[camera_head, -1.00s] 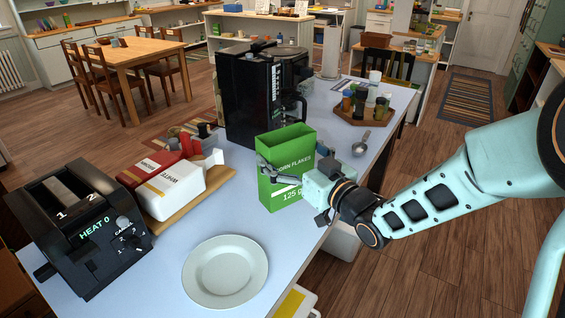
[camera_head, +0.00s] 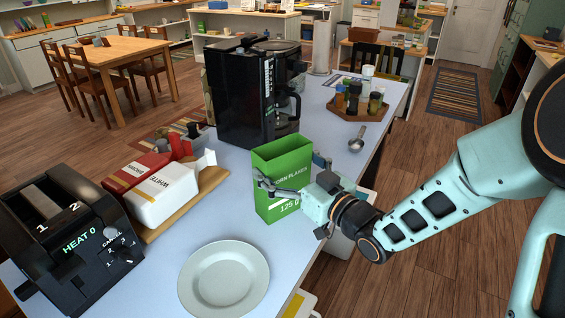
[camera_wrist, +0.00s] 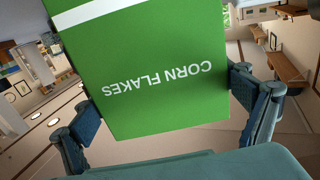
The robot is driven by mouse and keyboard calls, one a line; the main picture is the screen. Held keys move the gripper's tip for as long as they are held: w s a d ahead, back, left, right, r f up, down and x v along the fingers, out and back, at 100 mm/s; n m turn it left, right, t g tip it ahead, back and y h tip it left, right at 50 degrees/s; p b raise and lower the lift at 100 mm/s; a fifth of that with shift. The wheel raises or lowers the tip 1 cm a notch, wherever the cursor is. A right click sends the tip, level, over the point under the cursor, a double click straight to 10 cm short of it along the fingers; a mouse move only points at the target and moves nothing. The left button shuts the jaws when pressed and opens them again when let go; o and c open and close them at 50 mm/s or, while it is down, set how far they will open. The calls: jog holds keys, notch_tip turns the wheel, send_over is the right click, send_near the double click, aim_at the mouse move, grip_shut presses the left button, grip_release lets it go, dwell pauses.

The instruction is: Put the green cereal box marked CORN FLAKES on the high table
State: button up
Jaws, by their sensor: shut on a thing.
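The green cereal box marked CORN FLAKES (camera_head: 277,160) stands upright near the right edge of the white counter, in front of the coffee maker. In the head view I cannot tell whether its base touches the counter. My gripper (camera_head: 291,185) is shut on it from the right, one finger across its front face. In the wrist view the box (camera_wrist: 150,75) fills the middle with its lettering upside down, and the gripper's fingers (camera_wrist: 165,112) lie along both sides. I cannot tell which table is the high table.
A black toaster (camera_head: 70,240), a white plate (camera_head: 224,279), red and white bread bags (camera_head: 165,190) on a board, and a black coffee maker (camera_head: 235,100) crowd the counter. A spice tray (camera_head: 358,108) and metal scoop (camera_head: 357,140) lie behind. A wooden table (camera_head: 120,55) stands far left.

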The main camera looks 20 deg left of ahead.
jog(key=shift+f, duration=0.2)
jog(key=o, duration=1.8)
jog(key=shift+r, duration=0.1)
jog(key=shift+r, duration=0.1)
jog(key=b+v, duration=0.6)
jog(key=v, duration=0.6)
jog(key=shift+b, duration=0.35)
